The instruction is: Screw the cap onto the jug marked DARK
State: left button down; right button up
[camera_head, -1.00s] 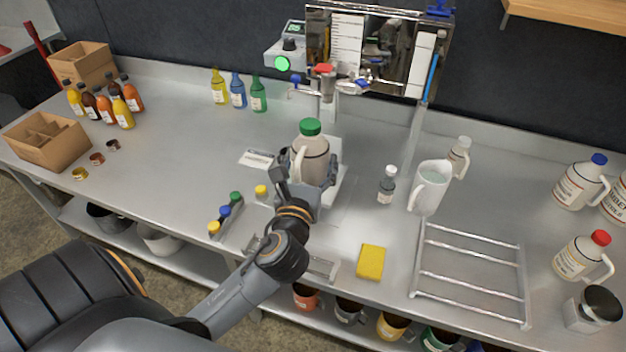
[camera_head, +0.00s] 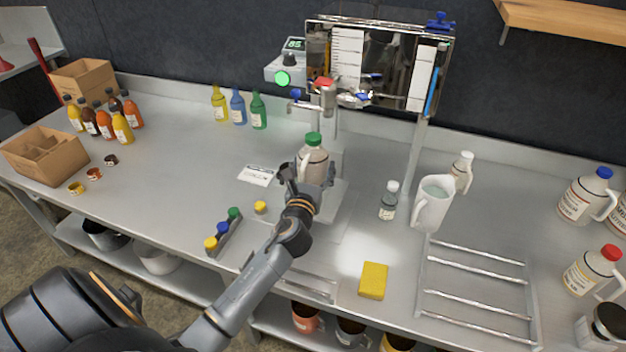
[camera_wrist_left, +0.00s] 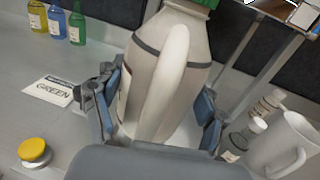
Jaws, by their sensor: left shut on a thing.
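A beige jug (camera_head: 314,160) with a green cap (camera_head: 313,139) on its top stands upright under the tap. My left gripper (camera_head: 308,174) is shut around its body; the left wrist view shows the fingers on both sides of the jug (camera_wrist_left: 165,85), its handle facing the camera. I cannot read a DARK mark on it, and the gripper hides its base. Green (camera_head: 234,213), blue (camera_head: 222,226) and yellow (camera_head: 210,242) caps sit in a strip in front. A loose yellow cap (camera_head: 261,207) lies nearby, also in the left wrist view (camera_wrist_left: 33,150). My right gripper is out of view.
A card (camera_head: 257,175) reading GREEN lies left of the jug. The tap (camera_head: 327,98) and metal tank hang above. A small bottle (camera_head: 389,201), white pitcher (camera_head: 433,206), yellow sponge (camera_head: 373,281) and wire rack (camera_head: 478,300) are to the right.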

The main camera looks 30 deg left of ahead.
aim_at(313, 179)
pick_arm(q)
jog(key=shift+r, duration=0.2)
jog(key=shift+w+a+f+b, duration=0.15)
jog(key=shift+f+b, duration=0.25)
jog(key=shift+f, duration=0.55)
jog(key=shift+w+d+f+b, duration=0.1)
jog(key=shift+f+b, duration=0.3)
jog(key=shift+f, duration=0.55)
jog(key=shift+f+b, duration=0.3)
jog(key=shift+f, duration=0.05)
jog(key=shift+c, duration=0.5)
grip_release()
jog(key=shift+s, duration=0.1)
